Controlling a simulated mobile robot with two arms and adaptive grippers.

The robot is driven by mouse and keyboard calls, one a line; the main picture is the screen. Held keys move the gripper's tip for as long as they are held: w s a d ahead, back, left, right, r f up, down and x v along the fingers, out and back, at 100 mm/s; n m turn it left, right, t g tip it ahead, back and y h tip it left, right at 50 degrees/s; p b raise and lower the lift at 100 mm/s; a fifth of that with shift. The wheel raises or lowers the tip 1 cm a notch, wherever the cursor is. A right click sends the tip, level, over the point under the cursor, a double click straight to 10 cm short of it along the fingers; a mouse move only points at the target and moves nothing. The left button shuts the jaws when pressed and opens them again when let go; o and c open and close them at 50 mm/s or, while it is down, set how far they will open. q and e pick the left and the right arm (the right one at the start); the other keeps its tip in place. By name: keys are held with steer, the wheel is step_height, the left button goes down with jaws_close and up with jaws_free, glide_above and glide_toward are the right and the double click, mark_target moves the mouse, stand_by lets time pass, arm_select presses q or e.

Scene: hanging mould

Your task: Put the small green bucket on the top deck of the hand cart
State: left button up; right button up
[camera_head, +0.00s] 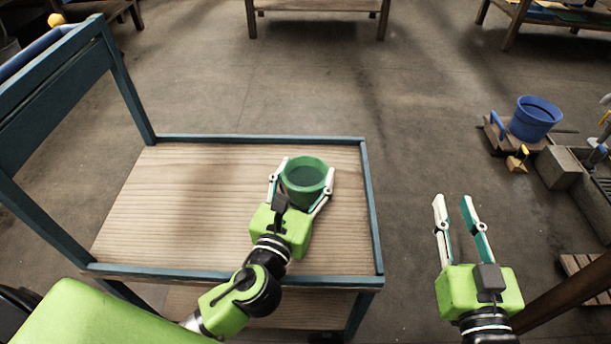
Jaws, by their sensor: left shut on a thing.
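The small green bucket (306,177) is upright over the right part of the hand cart's wooden top deck (180,200). My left gripper (303,178) is shut on the bucket, with one finger on each side of it. I cannot tell whether the bucket's base touches the deck, as the gripper and the steep view hide it. My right gripper (454,208) is open and empty, off the cart's right side above the floor.
The cart has a raised blue rim and a tall blue handle frame (60,75) at the left. A larger blue bucket (535,118) stands on wood at the right, near grey blocks (558,166). The deck's left part is clear. Wooden tables stand at the back.

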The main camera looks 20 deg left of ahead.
stand_by(0.3)
arm_select(q)
steer(key=o, duration=1.4)
steer(key=shift+f, duration=0.1)
